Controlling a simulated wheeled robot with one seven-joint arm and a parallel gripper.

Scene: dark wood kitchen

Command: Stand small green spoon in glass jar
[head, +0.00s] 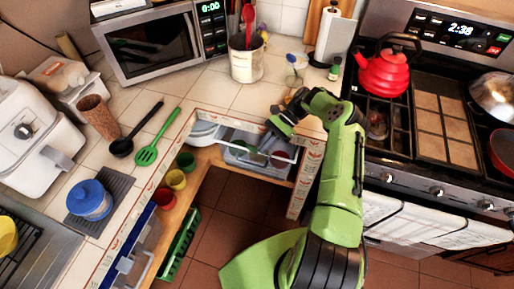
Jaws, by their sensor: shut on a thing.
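My gripper (279,124) is at the end of my green arm, low over the counter's front edge, left of the stove. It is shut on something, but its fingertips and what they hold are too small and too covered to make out. A small clear glass vessel (297,66), which looks like the glass jar, stands upright on the counter at the back, beyond and apart from my gripper. I cannot make out a small green spoon. A larger green slotted turner (147,155) lies on the left counter beside a black ladle (122,147).
A utensil crock (246,66) stands left of the glass vessel, and a paper towel roll (334,38) stands right of it. A red kettle (383,74) sits on the stove. A blue-lidded jar (89,200) stands on the left counter. Bare tiles (208,93) lie before the microwave (150,42).

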